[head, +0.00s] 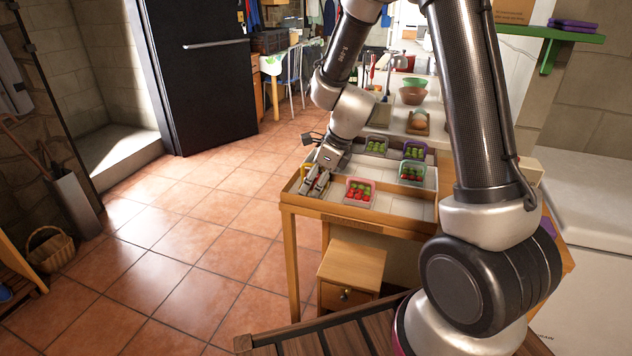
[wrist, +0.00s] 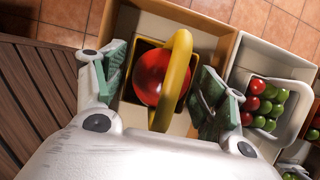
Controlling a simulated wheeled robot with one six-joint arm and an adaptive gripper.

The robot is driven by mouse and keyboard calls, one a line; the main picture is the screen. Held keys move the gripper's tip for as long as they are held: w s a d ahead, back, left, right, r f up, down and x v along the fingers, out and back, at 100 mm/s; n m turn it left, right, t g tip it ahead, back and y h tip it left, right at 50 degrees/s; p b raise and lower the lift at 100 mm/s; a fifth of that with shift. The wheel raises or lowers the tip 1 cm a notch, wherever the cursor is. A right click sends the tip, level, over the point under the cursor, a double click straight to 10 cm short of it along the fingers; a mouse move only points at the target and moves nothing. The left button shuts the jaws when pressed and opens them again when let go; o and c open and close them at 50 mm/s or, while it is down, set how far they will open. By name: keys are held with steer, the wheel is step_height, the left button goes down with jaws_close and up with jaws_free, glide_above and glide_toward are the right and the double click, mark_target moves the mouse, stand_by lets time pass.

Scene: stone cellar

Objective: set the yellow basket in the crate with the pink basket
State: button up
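The yellow basket (wrist: 182,62) has an arched handle and a large red round item inside. In the wrist view it stands between the two fingers of my gripper (wrist: 160,78), which are spread wide with gaps to the handle. In the head view my gripper (head: 317,182) points down at the table's left end and hides most of the yellow basket (head: 305,170).
A green basket (head: 412,166), a purple basket (head: 415,145) and another green-filled basket (head: 376,139) stand in crates farther back. The wooden table (head: 340,222) has a raised rim. A bare pale stretch lies right of the pink basket's crate. Bowls (head: 412,95) stand beyond.

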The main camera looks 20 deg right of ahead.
stand_by(0.3)
steer(key=v, duration=1.2)
steer(key=s+d+r+n+h, duration=0.1)
steer(key=s+d+r+n, duration=0.2)
steer(key=s+n, duration=0.5)
steer(key=s+d+r+n+t+h, duration=0.1)
steer(key=s+d+r+n, duration=0.3)
steer(key=s+n, duration=0.3)
steer(key=s+d+r+n+h, duration=0.1)
steer(key=s+d+r+n, duration=0.3)
steer(key=s+n, duration=0.4)
steer(key=shift+s+n+h, duration=0.35)
steer(key=shift+n+h, duration=0.05)
steer(key=shift+n, duration=0.7)
